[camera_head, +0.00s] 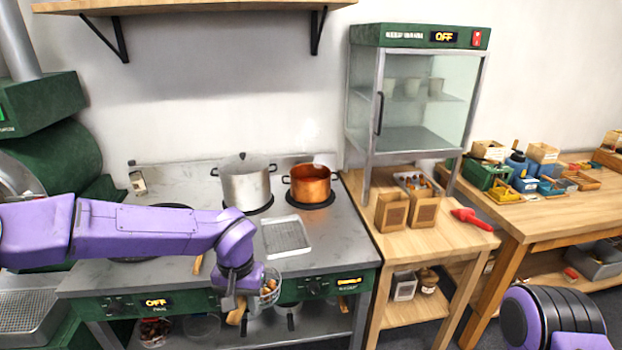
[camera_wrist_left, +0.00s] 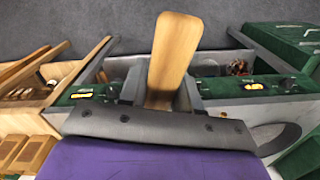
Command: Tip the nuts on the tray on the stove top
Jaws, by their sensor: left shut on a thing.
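My left gripper (camera_head: 238,300) is over the front edge of the stove, pointing down. It is shut on a wooden handle (camera_head: 236,313), which also shows in the left wrist view (camera_wrist_left: 172,55) sticking out past the fingers. A small metal basket or scoop (camera_head: 270,290) with brownish nuts in it shows just right of the gripper. It seems to belong to the handle, but the joint is hidden. The flat metal tray (camera_head: 286,236) lies on the stove top, behind and right of the gripper, and looks empty. My right gripper is out of view.
A silver lidded pot (camera_head: 246,182) and a copper pot (camera_head: 310,184) stand behind the tray on the stove top (camera_head: 340,240). A dark round pan or burner is partly behind my left arm. Right of the stove, a wooden table (camera_head: 440,240) holds paper bags and a red scoop (camera_head: 470,218).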

